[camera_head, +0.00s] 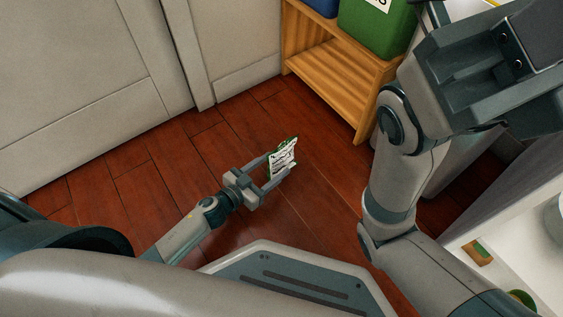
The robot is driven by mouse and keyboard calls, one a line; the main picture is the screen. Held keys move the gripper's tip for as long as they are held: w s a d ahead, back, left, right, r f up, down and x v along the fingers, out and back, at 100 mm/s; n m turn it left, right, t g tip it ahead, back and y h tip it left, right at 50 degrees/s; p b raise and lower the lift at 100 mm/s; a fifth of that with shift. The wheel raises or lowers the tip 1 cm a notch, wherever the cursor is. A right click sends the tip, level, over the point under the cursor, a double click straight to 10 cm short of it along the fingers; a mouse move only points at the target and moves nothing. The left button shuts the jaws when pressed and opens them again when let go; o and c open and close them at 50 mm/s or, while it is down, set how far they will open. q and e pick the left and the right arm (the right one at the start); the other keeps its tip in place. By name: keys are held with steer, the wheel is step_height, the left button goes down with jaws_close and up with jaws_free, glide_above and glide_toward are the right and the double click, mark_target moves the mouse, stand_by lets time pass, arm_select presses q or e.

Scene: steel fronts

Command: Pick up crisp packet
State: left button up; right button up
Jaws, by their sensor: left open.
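The crisp packet (284,156) is a small white and green packet near the middle of the view, over the red-brown wooden floor. My left gripper (280,170) reaches in from the lower left, with its two fingers spread and the packet between or just beyond their tips. I cannot tell whether the fingers touch the packet, or whether it rests on the floor. My right arm fills the right side of the view; its fingertips are not clearly visible.
A wooden shelf (345,75) with a green bin (375,28) and a blue bin (322,5) stands at the top. Pale cabinet doors (80,75) line the upper left. A white shelf with small items (478,252) is at the lower right. Open floor (130,170) lies left.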

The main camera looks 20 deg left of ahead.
mark_target(281, 159)
arm_select(q)
steer(key=b+x, duration=0.2)
steer(key=x, duration=0.2)
steer(key=shift+a+f, duration=0.1)
steer(key=shift+a, duration=0.1)
steer(key=shift+w+d, duration=0.2)
steer(key=shift+w, duration=0.2)
steer(key=c, duration=1.2)
